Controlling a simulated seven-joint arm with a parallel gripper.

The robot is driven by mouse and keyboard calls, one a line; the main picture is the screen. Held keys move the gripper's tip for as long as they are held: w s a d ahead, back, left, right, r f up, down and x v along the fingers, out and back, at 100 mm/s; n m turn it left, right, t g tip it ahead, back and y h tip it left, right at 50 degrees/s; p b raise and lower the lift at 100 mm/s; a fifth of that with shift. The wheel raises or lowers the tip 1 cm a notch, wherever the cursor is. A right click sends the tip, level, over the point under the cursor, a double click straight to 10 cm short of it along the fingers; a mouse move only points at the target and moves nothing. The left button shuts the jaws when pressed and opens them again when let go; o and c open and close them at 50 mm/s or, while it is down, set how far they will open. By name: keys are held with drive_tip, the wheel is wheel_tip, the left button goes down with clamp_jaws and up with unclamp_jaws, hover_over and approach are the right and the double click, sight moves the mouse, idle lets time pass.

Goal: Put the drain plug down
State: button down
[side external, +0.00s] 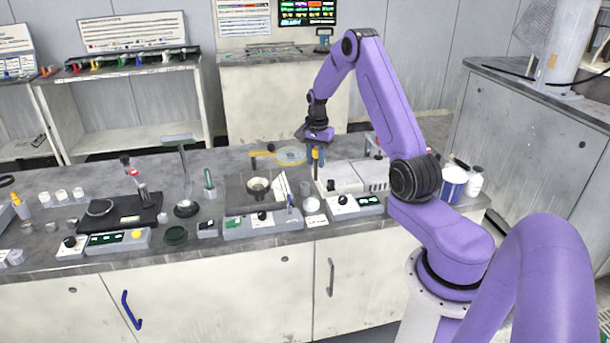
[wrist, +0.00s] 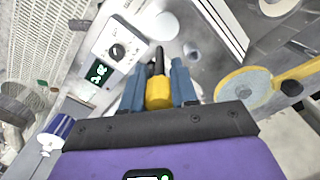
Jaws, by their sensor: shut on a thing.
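My gripper (side external: 316,147) is above the bench, just behind the white box-shaped unit. Its blue fingers (wrist: 158,88) are shut on a yellow piece with a dark, slim stem, which I take to be the drain plug (wrist: 158,93). In the side view the plug (side external: 316,156) hangs roughly upright under the gripper, stem downward. The stem's lower end shows close to the bench gear, and I cannot tell whether it touches anything. The wrist view hides the parts of the plug between the fingers.
A yellow-rimmed disc with a handle (side external: 290,154) lies left of the gripper. A polishing unit with a basin (side external: 240,191) stands in front and left. A control box with a knob (side external: 356,205) is in front. A blue-and-white tub (side external: 453,183) stands at right.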

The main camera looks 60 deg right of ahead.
drive_tip(key=shift+w+d+f, duration=0.8)
drive_tip(key=shift+w+f, duration=0.4)
drive_tip(key=shift+f, duration=0.5)
drive_tip(key=shift+w+d+f, duration=0.75)
drive_tip(key=shift+w+f, duration=0.4)
drive_tip(key=shift+f, duration=0.5)
drive_tip(key=shift+w+d+f, duration=0.8)
drive_tip(key=shift+w+f, duration=0.4)
drive_tip(key=shift+f, duration=0.5)
drive_tip(key=shift+f, duration=0.15)
drive_tip(key=c, duration=0.9)
unclamp_jaws()
drive_tip(key=shift+o, duration=0.2)
